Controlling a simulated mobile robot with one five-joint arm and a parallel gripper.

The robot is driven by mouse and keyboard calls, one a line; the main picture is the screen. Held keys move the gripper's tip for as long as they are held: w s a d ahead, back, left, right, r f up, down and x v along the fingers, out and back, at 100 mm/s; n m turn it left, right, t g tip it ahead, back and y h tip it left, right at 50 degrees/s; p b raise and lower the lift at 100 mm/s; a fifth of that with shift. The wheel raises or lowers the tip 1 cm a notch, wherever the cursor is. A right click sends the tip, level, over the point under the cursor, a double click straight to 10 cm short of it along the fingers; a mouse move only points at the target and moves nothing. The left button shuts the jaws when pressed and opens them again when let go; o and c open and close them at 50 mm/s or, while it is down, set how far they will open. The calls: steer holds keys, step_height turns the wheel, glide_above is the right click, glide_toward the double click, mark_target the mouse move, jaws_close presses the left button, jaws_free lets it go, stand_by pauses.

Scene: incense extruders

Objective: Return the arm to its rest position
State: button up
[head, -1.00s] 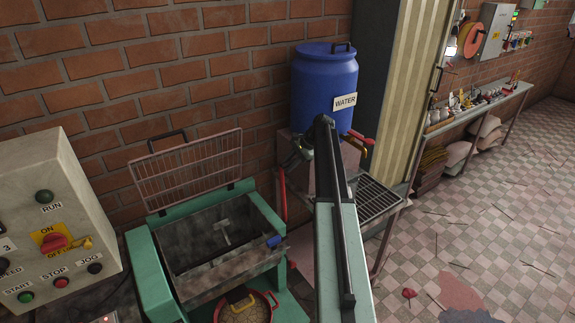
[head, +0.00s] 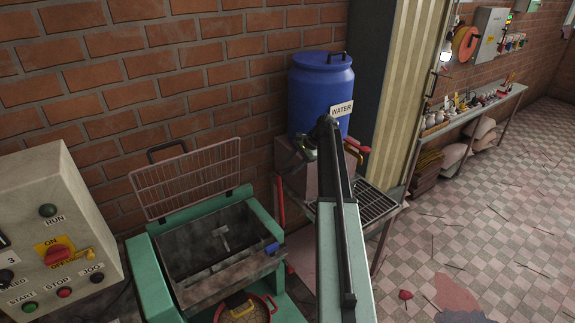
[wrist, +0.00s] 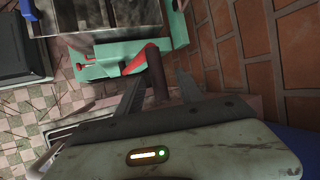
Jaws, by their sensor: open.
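My arm (head: 338,200) reaches forward from the bottom of the head view, and its far end lies in front of the blue water barrel. My gripper is mostly hidden there behind the arm's end. In the wrist view my gripper (wrist: 158,85) is open, with its two dark fingers spread apart. A brown post with a red handle (wrist: 140,60) shows between and beyond the fingers; I cannot tell whether they touch it. Nothing is clearly held.
The blue barrel (head: 320,88) stands on a stand by the brick wall, with red-handled taps below. A green machine (head: 150,275) with a raised wire guard (head: 185,178) is left of my arm. A control panel (head: 60,240) is far left.

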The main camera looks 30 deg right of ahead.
steer(key=p+v, duration=0.1)
steer(key=v, duration=0.2)
steer(key=shift+r, duration=0.1)
steer(key=s+a+f+n+g+h+b, duration=0.1)
steer(key=s+a+f+n+g+b, duration=0.2)
steer(key=a, duration=1.1)
steer(key=s+a+f+n, duration=0.3)
steer(key=s+a+n, duration=0.2)
steer(key=a, duration=0.8)
steer(key=s+a+f+n+g+h+b, duration=0.1)
steer(key=s+a+f+n+h+b, duration=0.2)
steer(key=s+a+n, duration=0.6)
steer(key=s+a+f, duration=0.1)
steer(key=s+a, duration=0.4)
steer(key=a, duration=0.3)
steer(key=shift+s+g+h, duration=0.3)
steer(key=shift+g, duration=0.1)
